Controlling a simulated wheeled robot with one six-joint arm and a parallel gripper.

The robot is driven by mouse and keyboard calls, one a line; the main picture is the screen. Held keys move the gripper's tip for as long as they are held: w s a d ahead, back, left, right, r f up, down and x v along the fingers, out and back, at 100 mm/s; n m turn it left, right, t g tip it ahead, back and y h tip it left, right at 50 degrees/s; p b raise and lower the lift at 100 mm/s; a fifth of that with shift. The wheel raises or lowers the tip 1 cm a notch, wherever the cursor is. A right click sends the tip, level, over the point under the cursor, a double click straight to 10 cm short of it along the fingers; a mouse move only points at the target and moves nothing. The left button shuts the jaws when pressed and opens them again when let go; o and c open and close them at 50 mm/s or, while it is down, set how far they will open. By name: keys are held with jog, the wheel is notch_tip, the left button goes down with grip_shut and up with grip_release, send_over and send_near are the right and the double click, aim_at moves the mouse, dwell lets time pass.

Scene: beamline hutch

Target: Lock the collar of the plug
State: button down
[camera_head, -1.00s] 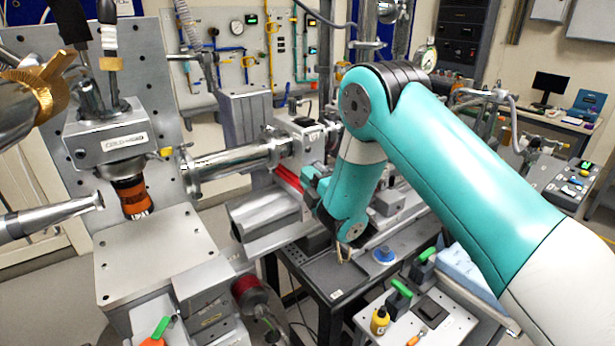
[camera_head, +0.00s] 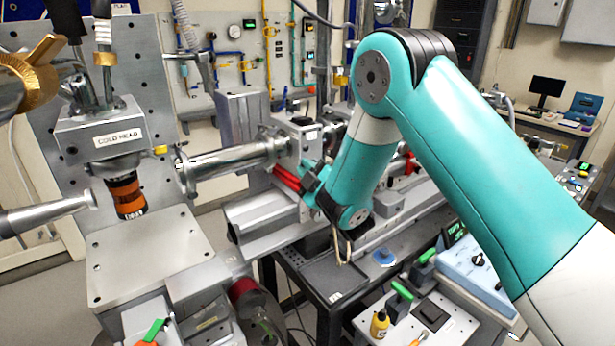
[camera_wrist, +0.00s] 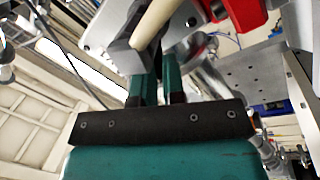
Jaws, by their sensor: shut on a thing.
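My gripper (camera_head: 309,180) is at the side of the grey beamline box, close to red parts (camera_head: 286,178). In the wrist view, my gripper (camera_wrist: 152,62) has its teal fingers close together at grey block-like tips. A thick beige cable-like piece (camera_wrist: 155,22) rises from between the tips; I take it for the plug's cable end. The plug's body and collar are mostly hidden by the tips, so I cannot tell how the collar is turned. A thin tan loop (camera_head: 343,250) hangs below my wrist in the head view.
The COLD HEAD block (camera_head: 117,136) with its orange-banded piece (camera_head: 127,196) stands at left. A steel pipe (camera_head: 228,160) reaches the box beside my gripper. A red part (camera_wrist: 235,12) is close above right.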

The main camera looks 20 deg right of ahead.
aim_at(312, 149)
jog(key=m, duration=0.1)
jog(key=r+m+p, duration=0.1)
jog(key=m, duration=0.1)
jog(key=r+m+h, duration=0.1)
jog(key=m, duration=0.1)
jog(key=shift+w+d, duration=0.2)
jog(key=shift+d, duration=0.2)
jog(key=m+p, duration=0.2)
jog(key=d+r+m+g+h+p, duration=0.1)
jog(key=m+p, duration=0.1)
jog(key=p, duration=0.1)
jog(key=shift+w+r, duration=0.15)
jog(key=m+p, duration=0.1)
jog(key=p, duration=0.1)
jog(key=m+p, duration=0.1)
jog(key=p, duration=0.1)
jog(key=shift+w+d+r+p, duration=0.1)
jog(key=shift+d+p, duration=0.2)
jog(key=shift+p, duration=0.05)
jog(key=m+p, duration=0.1)
jog(key=p, duration=0.2)
jog(key=shift+w+d+g, duration=0.1)
jog(key=shift+d+g, duration=0.1)
jog(key=shift+g, duration=0.1)
jog(key=shift+f+m, duration=0.25)
jog(key=shift+m, duration=0.05)
jog(key=c, duration=1.2)
grip_release()
jog(key=shift+d+f, duration=0.1)
